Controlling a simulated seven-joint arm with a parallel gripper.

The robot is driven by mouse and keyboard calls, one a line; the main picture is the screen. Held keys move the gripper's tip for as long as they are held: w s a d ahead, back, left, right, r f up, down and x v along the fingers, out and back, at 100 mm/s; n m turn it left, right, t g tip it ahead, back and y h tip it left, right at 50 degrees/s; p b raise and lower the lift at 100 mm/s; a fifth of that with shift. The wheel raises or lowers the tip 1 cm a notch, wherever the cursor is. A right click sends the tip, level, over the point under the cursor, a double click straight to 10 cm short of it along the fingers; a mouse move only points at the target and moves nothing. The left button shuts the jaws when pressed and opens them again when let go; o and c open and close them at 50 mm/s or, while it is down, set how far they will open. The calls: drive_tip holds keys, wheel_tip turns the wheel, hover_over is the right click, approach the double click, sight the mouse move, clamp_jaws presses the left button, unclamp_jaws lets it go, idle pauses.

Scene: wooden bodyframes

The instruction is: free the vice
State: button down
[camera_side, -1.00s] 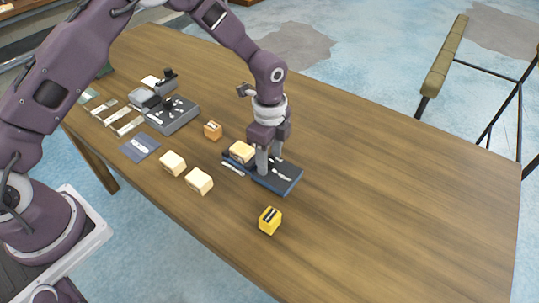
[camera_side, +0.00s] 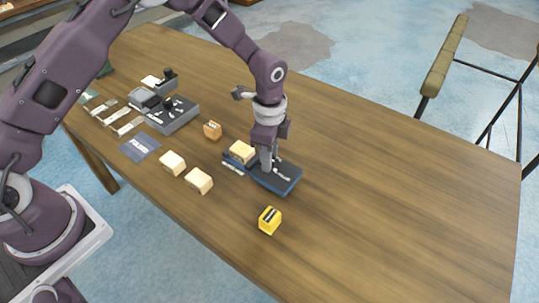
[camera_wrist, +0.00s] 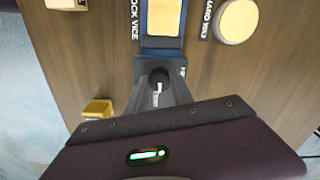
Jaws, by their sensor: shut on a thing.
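The vice (camera_side: 284,182) is a dark blue-grey plate near the table's middle, with a white mark on top. A pale wooden block (camera_side: 241,152) sits at its left end; the block also shows at the top of the wrist view (camera_wrist: 164,18). My gripper (camera_side: 267,171) points down over the plate with its fingers close together. It is shut on what looks like the vice's dark knob or handle (camera_wrist: 159,74), seen in the wrist view. The exact contact is hidden by the fingers and the gripper body.
Two pale blocks (camera_side: 172,163) (camera_side: 199,181) lie left of the vice, and an orange block (camera_side: 212,130) behind them. A yellow block (camera_side: 270,221) stands in front. A grey device (camera_side: 172,116) and a dark card (camera_side: 140,147) are further left. The table's right side is clear.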

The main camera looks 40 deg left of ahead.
drive_tip(key=n, duration=0.4)
drive_tip(key=shift+n, duration=0.3)
drive_tip(key=n, duration=0.9)
drive_tip(key=shift+n, duration=2)
drive_tip(key=c, duration=1.1)
unclamp_jaws()
wheel_tip(320, 180, up, 7)
drive_tip(key=shift+r, duration=0.1)
